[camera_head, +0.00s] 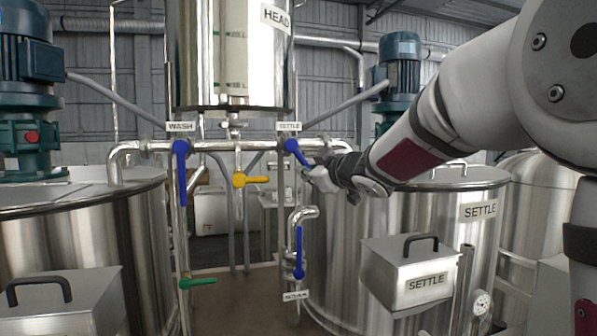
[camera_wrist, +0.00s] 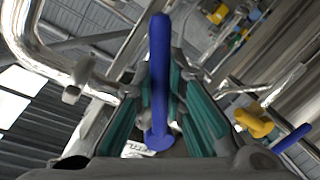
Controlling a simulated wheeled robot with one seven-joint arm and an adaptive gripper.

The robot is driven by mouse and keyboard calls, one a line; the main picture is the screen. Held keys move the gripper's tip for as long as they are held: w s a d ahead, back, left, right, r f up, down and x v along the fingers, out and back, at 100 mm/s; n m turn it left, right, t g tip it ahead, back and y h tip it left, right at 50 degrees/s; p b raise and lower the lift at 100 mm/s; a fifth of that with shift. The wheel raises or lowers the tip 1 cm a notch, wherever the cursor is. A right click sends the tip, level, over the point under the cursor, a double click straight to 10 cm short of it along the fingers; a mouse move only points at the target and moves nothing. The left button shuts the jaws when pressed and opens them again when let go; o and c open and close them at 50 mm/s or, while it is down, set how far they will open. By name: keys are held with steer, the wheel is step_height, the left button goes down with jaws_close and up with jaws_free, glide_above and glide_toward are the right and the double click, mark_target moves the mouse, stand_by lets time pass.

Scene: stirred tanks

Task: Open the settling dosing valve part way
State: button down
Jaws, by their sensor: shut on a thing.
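The settle valve's blue lever (camera_head: 298,154) is mounted on the pipe under a small "SETTLE" label (camera_head: 289,127). The lever slants down to the right from its pivot. My gripper (camera_head: 314,176) reaches in from the right at the lever's lower end. In the wrist view the blue lever (camera_wrist: 159,85) stands between the two teal-padded fingers of my gripper (camera_wrist: 160,100), which are shut on it. The lever's end is partly hidden by the fingers in the head view.
A blue "WASH" lever (camera_head: 181,172) hangs straight down at left. A yellow lever (camera_head: 250,180) is between them, a green one (camera_head: 198,283) below, and another blue lever (camera_head: 299,252) below my gripper. The "SETTLE" tank (camera_head: 468,235) stands at right.

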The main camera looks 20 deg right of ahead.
steer(key=c, duration=1.6)
jaws_free()
steer(key=s+d+r, duration=0.1)
steer(key=s+d, duration=0.1)
steer(key=s, duration=0.9)
steer(key=shift+s+r, duration=0.2)
steer(key=shift+s, duration=0.15)
